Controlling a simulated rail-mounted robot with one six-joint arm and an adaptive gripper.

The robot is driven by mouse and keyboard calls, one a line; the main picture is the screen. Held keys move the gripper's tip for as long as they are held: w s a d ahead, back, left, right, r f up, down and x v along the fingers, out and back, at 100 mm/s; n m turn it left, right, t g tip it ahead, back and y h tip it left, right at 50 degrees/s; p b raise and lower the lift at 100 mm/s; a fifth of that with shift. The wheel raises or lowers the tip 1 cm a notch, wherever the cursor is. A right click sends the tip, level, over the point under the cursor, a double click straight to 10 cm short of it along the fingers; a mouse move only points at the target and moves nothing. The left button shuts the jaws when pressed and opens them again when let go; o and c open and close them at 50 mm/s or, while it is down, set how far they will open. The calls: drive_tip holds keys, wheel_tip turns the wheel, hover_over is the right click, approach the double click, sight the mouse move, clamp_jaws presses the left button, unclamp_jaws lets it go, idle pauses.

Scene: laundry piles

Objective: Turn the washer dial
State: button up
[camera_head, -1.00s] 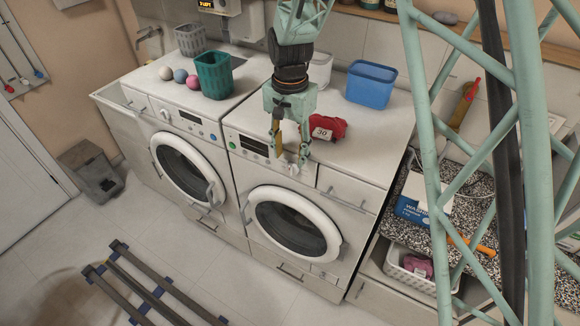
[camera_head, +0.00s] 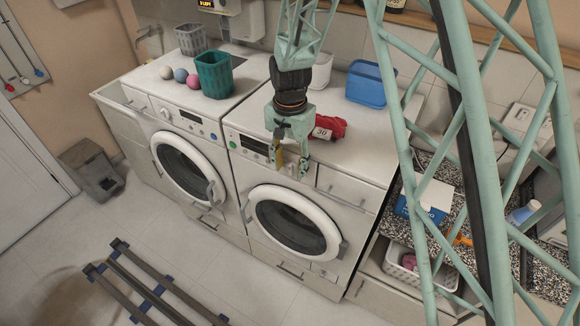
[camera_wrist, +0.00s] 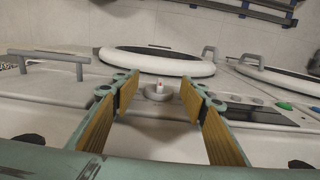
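The washer dial (camera_wrist: 158,90) is a pale round knob with a small red mark, on the front panel of the right washer (camera_head: 350,200). In the wrist view it shows between my two fingers with a gap on each side. My gripper (camera_head: 290,172) is open, its fingers pointing down at the panel. In the head view the fingers largely hide the dial, and I cannot tell whether they touch the panel.
A red bundle tagged 30 (camera_head: 327,127) lies on the washer top just behind my gripper. A blue bin (camera_head: 368,84) stands farther back. A teal basket (camera_head: 214,75) and several balls (camera_head: 180,75) sit on the left washer. Floor in front is partly clear.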

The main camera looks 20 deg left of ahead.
drive_tip(key=c, duration=0.9)
drive_tip(key=shift+d+f+t+y+b, duration=0.15)
drive_tip(key=shift+y+b, duration=0.45)
drive_tip(key=shift+b, duration=1.4)
drive_tip(key=shift+d+t+y+b, duration=0.15)
drive_tip(key=shift+y+b, duration=0.45)
drive_tip(key=shift+b, duration=1.35)
drive_tip(key=t+y+b, duration=0.1)
drive_tip(key=y+b, duration=0.2)
drive_tip(key=b, duration=1.3)
drive_tip(key=shift+d+f, duration=0.1)
drive_tip(key=shift+d, duration=0.05)
drive_tip(key=shift+s+d+t+y+b, duration=0.15)
drive_tip(key=shift+y+b, duration=0.4)
drive_tip(key=shift+b, duration=1.05)
drive_tip(key=shift+w+t+y+b, duration=0.15)
drive_tip(key=shift+y+b, duration=0.4)
drive_tip(key=shift+b, duration=1.05)
drive_tip(key=shift+s, duration=0.1)
drive_tip(key=o, duration=0.9)
